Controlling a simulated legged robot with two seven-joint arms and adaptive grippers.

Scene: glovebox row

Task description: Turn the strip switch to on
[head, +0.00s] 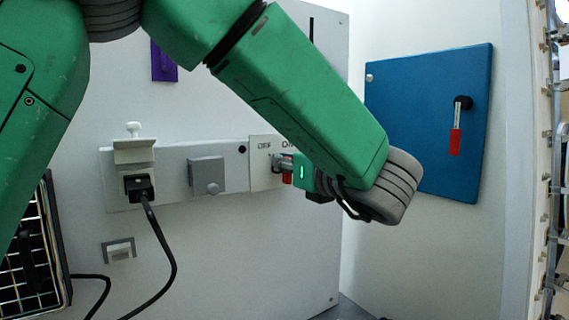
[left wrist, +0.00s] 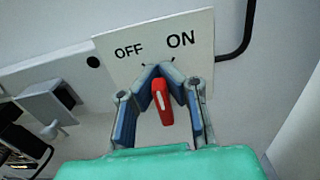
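In the head view, part of the red handle (head: 287,178) shows under my left gripper (head: 285,164). In the left wrist view, my left gripper's fingers (left wrist: 161,74) bend inward and close on both sides of the handle's upper part. The handle leans slightly; I cannot tell which mark it points to. My gripper hides part of the plate in the head view. My right gripper is not in view.
Left of the switch, the strip (head: 173,157) carries a grey square cover (head: 206,172) and a black plug (head: 138,186) with a hanging cable. A blue panel (head: 420,120) with a red-handled lever (head: 456,140) is on the right wall.

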